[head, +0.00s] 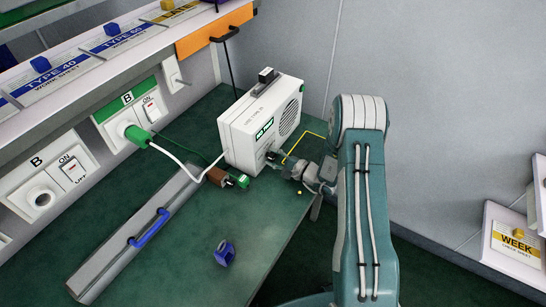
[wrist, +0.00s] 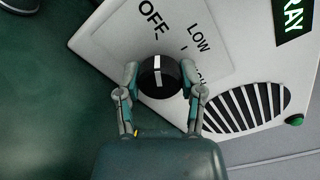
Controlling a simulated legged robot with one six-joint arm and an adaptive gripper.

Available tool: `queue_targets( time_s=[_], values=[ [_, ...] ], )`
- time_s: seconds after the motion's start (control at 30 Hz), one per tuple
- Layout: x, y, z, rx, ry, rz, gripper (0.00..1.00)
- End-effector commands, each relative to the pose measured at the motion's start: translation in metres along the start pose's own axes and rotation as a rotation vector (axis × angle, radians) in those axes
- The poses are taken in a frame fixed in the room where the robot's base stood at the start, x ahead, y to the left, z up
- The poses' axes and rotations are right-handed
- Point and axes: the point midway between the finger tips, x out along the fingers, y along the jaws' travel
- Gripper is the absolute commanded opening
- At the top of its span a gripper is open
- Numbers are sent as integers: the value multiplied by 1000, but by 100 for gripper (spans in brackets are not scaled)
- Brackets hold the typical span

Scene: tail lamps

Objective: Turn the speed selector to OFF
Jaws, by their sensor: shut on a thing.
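The speed selector (wrist: 160,77) is a round black knob with a white pointer line, on the white face of a unit (head: 240,143). In the wrist view the pointer runs nearly straight up the picture, roughly toward the OFF mark (wrist: 157,20). I cannot tell if it lines up exactly. The LOW mark (wrist: 198,40) is to the right, with another label partly hidden below it. My gripper (wrist: 160,82) is shut on the knob, one finger on each side. In the head view my gripper (head: 278,163) is at the unit's lower front, and the knob is not clearly visible.
The unit has a vent grille (wrist: 245,108) and a green button (wrist: 294,119). A brown and green plug connector (head: 226,178) lies close to my gripper on the green bench. A blue part (head: 224,253) lies nearer. Wall sockets (head: 128,125) line the left.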

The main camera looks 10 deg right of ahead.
Motion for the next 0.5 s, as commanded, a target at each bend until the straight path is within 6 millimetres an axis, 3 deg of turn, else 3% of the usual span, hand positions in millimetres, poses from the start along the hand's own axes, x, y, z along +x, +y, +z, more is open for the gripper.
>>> queue_targets(
  time_s=[0.37,0.4,0.47,0.5],
  values=[
    [0,2,0,-4,1,5,2],
    [0,2,0,-4,1,5,59],
    [0,2,0,-4,0,5,85],
    [0,2,0,-3,0,5,85]
  ],
)
